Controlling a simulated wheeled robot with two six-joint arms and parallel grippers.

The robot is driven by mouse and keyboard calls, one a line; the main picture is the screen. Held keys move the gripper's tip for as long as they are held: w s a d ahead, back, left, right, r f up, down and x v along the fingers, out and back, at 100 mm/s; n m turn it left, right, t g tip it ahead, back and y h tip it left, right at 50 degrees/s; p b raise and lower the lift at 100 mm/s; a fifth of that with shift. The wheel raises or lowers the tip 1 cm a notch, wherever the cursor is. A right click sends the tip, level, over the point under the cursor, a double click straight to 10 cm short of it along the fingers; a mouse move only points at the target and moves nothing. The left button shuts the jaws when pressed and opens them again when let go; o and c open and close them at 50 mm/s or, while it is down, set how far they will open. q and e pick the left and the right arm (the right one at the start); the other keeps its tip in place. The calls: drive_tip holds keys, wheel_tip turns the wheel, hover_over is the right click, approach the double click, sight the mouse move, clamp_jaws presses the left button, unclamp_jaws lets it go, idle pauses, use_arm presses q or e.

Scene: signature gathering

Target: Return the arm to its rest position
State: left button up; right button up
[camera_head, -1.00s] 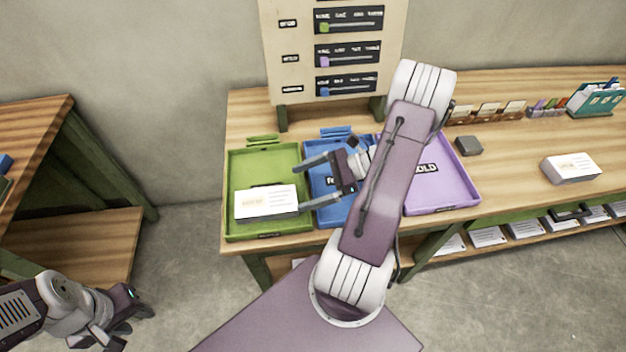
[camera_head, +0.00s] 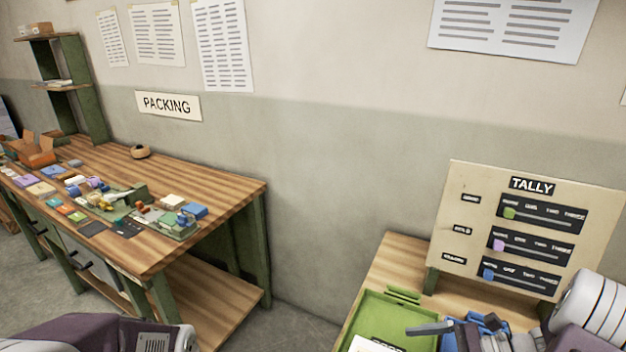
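My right arm comes in at the lower right corner, mostly cut off by the frame. Its gripper (camera_head: 428,332) hangs over the green tray (camera_head: 376,309). One finger shows, pointing left, with a clear gap below it; the other finger is out of frame. A white card (camera_head: 368,345) lies in the green tray, cut off at the bottom edge, left of the gripper and apart from the visible finger. A purple and white link of my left arm shows at the lower left; its gripper is out of view.
The tally board (camera_head: 470,208) with three sliders stands behind the tray on the wooden table (camera_head: 405,250). The packing bench (camera_head: 225,178) at left holds many small items and an open cardboard box (camera_head: 36,152). Bare floor (camera_head: 290,318) separates them.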

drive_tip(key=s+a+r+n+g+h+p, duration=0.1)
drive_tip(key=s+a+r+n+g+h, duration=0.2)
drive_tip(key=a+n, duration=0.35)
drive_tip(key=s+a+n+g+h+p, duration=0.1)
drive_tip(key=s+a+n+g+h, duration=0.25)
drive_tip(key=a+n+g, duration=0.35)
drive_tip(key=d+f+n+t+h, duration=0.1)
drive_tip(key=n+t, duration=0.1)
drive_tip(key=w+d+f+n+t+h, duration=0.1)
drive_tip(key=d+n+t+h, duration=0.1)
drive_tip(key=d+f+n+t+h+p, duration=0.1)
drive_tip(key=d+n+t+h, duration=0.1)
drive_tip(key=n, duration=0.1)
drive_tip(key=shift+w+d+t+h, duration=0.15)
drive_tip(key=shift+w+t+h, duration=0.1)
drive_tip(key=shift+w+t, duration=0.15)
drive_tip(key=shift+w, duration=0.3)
